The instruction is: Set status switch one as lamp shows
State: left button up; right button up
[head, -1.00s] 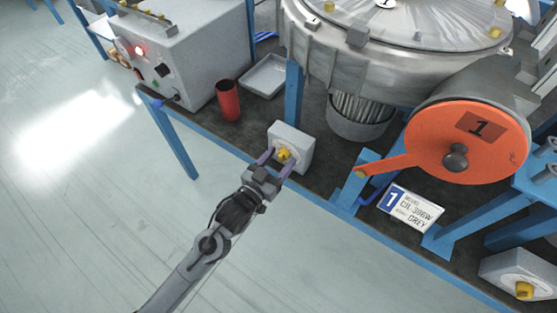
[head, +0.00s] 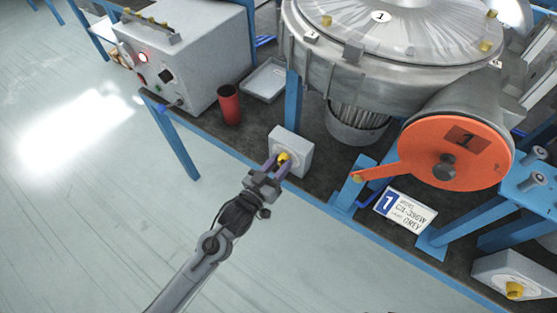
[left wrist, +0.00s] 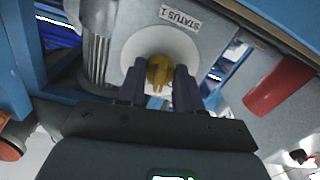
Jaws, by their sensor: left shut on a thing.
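The status switch one is a light grey box (head: 297,146) with a yellow knob (head: 284,159), near the front edge of the bench. In the left wrist view its label reads STATUS 1 (left wrist: 180,18), and the yellow knob (left wrist: 160,72) sits on a white round plate (left wrist: 131,50). My left gripper (head: 277,163) is shut on the knob, one purple finger on each side; it also shows in the left wrist view (left wrist: 160,88). A lamp (head: 143,57) glows red on the grey control box (head: 197,62) at the upper left. My right gripper is not in view.
A red cup (head: 229,104) and a grey tray (head: 264,80) stand behind the switch. The large metal blower (head: 390,60) and an orange disc with an arm (head: 440,150) are to the right. A second yellow-knobbed box (head: 514,278) sits at the lower right.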

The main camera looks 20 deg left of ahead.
pick_arm(q)
jog(key=n+p, duration=0.1)
jog(key=p, duration=0.1)
jog(key=n+p, duration=0.2)
jog(key=shift+r, duration=0.25)
jog(key=n+p, duration=0.2)
jog(key=n, duration=0.1)
jog(key=shift+f+p, duration=0.15)
jog(key=shift+p, duration=0.25)
jog(key=shift+n, duration=0.4)
jog(key=shift+f, duration=0.15)
jog(key=o, duration=1)
jog(key=shift+o, duration=0.2)
jog(key=shift+s, duration=0.1)
